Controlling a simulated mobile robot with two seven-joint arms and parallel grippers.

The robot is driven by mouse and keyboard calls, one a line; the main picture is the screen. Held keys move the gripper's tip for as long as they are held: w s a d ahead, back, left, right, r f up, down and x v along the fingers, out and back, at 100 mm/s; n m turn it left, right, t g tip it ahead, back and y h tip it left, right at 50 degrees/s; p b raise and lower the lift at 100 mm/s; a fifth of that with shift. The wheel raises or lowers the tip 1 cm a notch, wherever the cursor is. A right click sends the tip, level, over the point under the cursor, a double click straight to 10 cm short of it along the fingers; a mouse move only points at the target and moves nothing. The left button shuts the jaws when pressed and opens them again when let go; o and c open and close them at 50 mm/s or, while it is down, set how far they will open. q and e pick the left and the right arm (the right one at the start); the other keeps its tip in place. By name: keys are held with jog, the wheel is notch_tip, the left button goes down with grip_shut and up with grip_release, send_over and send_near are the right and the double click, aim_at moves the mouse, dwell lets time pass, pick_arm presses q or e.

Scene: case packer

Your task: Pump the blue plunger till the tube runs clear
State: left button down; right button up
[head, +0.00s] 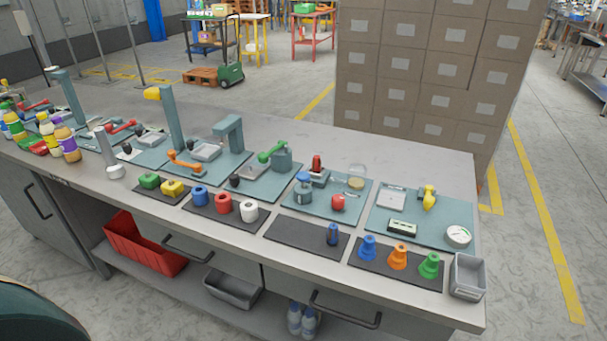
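A small device with a blue top (303,188) stands upright at the left of a teal mat (315,211) on the workbench; it may be the plunger, but it is too small to be sure. A dark blue cylinder (333,235) stands on the black mat in front of it. A clear rounded part with a yellowish base (356,182) sits at the back right of the teal mat. I cannot make out a tube or what is in it. Neither of my grippers is in view.
Beside the device are a red-topped part (317,169) and a red round part (338,202). To the right are blue, orange (398,257) and green cones, a gauge (458,236) and a grey bin (467,278). A green-handled device (280,158) stands left. Stacked boxes (425,70) rise behind.

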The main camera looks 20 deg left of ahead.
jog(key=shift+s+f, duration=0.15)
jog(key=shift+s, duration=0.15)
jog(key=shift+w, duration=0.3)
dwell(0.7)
